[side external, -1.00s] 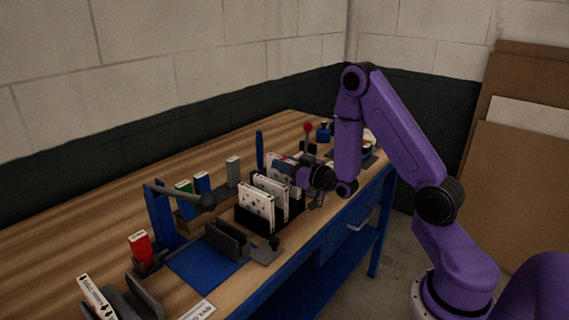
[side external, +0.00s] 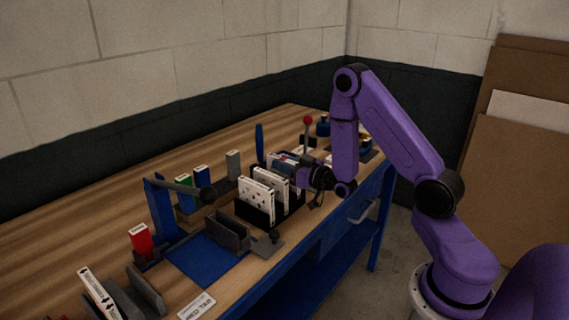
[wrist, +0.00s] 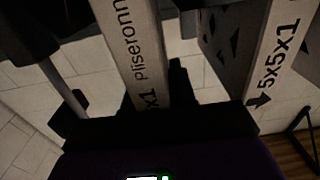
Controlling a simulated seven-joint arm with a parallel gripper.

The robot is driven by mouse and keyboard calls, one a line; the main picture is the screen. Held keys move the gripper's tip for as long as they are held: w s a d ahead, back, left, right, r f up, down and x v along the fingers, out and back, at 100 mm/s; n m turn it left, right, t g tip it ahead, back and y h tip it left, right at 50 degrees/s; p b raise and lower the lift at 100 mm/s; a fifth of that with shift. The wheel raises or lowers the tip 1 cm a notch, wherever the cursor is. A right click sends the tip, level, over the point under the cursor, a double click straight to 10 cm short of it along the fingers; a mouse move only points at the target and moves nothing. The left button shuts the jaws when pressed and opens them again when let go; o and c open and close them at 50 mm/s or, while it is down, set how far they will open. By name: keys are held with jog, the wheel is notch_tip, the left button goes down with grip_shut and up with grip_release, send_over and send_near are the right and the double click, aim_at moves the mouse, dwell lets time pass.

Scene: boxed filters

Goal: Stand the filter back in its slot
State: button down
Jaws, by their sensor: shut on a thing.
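My gripper (side external: 303,174) is at the far right end of a black rack (side external: 262,216), in the side view. White boxed filters stand in this rack, the nearest filter (side external: 256,192) showing its dotted face. My gripper is shut on a filter, which the side view largely hides. In the wrist view a pale filter edge (wrist: 136,45) with printed lettering runs down to the gripper body, apparently the held filter. Another filter (wrist: 272,55), marked 5x5x1, is to its right. I cannot tell whether the held filter is inside a slot.
A blue post with a grey bar (side external: 178,187) stands left of the rack. Dark holders (side external: 229,231) sit in front on a blue mat (side external: 203,262). A red-knobbed lever (side external: 307,121) stands behind my gripper. A red box (side external: 140,238) is at the left.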

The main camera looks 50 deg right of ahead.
jog(key=shift+f, duration=1)
dwell(0.3)
jog(key=c, duration=0.8)
grip_release()
jog(key=shift+c, duration=0.2)
